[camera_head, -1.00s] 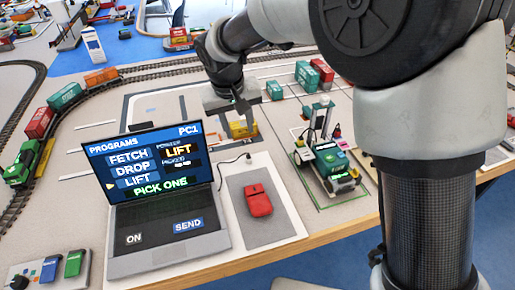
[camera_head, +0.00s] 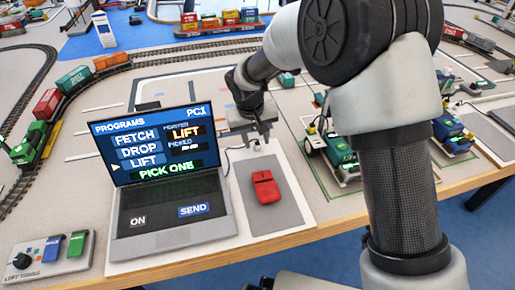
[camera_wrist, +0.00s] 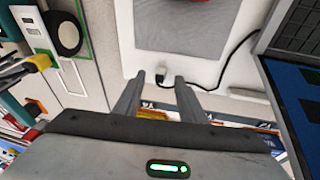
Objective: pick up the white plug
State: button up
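The white plug (camera_wrist: 161,75) is a small pale block with a black cable in the wrist view, on the white board near the edge of the grey pad. In the head view the plug (camera_head: 257,148) shows just beyond the red mouse, partly hidden by my gripper. My gripper (camera_wrist: 159,77) is open, its two fingers pointing toward the plug. The plug appears between the fingertips in the picture, but I cannot tell how high the fingers are above it. My gripper (camera_head: 252,138) hangs right above the plug's place in the head view.
A laptop (camera_head: 175,220) stands open to the left, with the black cable nearby. A red mouse (camera_head: 265,187) lies on the grey pad (camera_head: 290,205). A small green vehicle (camera_head: 332,155) stands close on the right. A control box (camera_head: 45,255) is at the front left.

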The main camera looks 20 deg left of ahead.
jog(key=shift+w+f, duration=0.1)
jog(key=shift+f, duration=0.15)
grip_shut()
jog(key=shift+r, duration=0.1)
